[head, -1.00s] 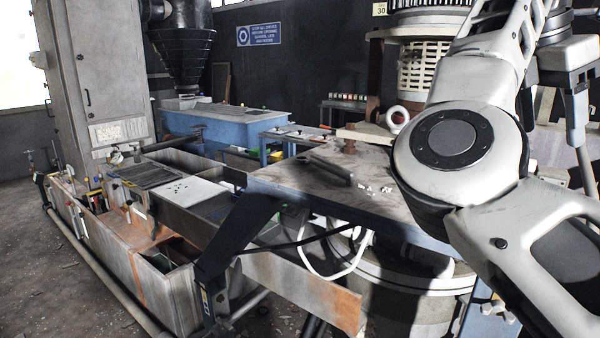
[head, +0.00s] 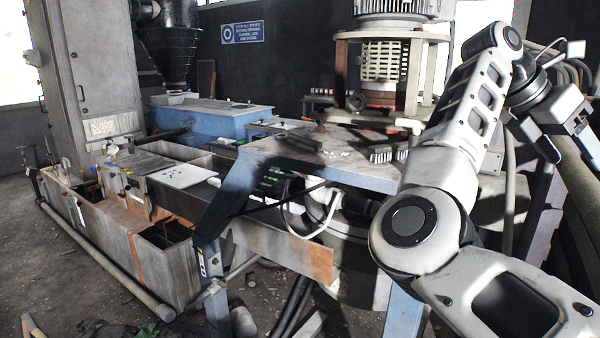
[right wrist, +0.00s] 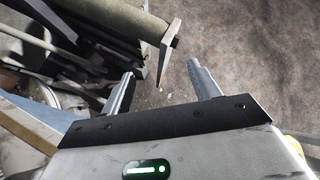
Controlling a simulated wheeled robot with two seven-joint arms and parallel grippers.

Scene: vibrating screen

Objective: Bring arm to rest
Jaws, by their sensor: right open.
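My right arm (head: 480,130) comes in at the lower right of the head view. Its elbow joint sits in front of the steel table, and its forearm rises up and right. The wrist is bent over at the far right, where the fingers are hard to make out. In the right wrist view my right gripper (right wrist: 161,84) is open, with its two fingers wide apart and nothing between them. It points down over bare floor. My left gripper is in neither view.
A steel table (head: 300,160) with a dark brush-like tool (head: 388,150) stands beside the arm. A long metal trough (head: 165,235) runs at left, with a blue tank (head: 205,120) behind. In the wrist view a pipe (right wrist: 120,22) and beams lie left of the gripper; floor (right wrist: 265,70) is clear at right.

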